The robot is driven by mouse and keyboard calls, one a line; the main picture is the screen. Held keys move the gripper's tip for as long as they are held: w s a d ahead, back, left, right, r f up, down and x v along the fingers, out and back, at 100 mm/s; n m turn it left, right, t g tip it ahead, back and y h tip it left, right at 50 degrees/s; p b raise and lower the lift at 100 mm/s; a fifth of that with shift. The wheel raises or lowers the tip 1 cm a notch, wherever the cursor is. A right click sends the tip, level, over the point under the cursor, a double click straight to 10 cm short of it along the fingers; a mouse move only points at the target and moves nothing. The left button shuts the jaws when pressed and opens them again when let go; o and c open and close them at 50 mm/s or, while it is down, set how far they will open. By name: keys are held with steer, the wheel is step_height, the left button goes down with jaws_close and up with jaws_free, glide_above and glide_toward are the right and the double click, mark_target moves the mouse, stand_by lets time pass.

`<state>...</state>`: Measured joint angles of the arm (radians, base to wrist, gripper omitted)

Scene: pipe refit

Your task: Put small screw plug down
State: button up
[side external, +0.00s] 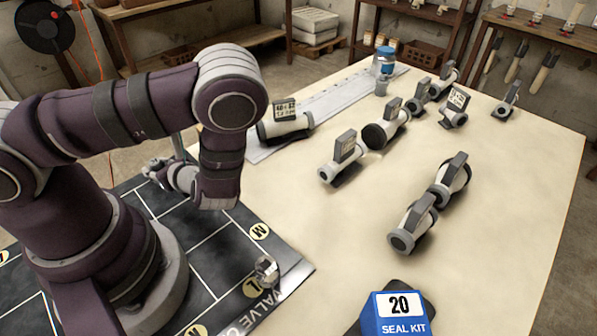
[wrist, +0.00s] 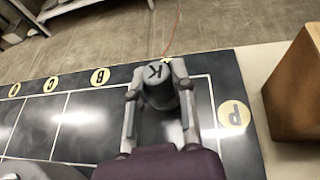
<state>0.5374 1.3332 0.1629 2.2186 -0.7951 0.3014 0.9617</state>
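The small screw plug (wrist: 160,90) is a short grey cylinder marked K in the wrist view. My gripper (wrist: 157,80) has one finger on each side of it and appears shut on it. Below the plug is the black mat (wrist: 85,130) with white grid lines and yellow lettered discs. A yellow disc shows partly behind the plug. The gap between the plug and the mat is hard to judge. In the side external view my gripper (side external: 165,175) is over the far part of the mat, partly hidden by my arm, and the plug cannot be made out.
A metallic fitting (side external: 267,270) stands on the mat by disc L. Several grey-white valves (side external: 342,160) stand on the cream table (side external: 500,230). A blue seal kit box (side external: 397,315) is at the front. A brown box (wrist: 295,90) is right of the mat. Nearby grid cells look empty.

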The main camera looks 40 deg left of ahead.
jaws_close()
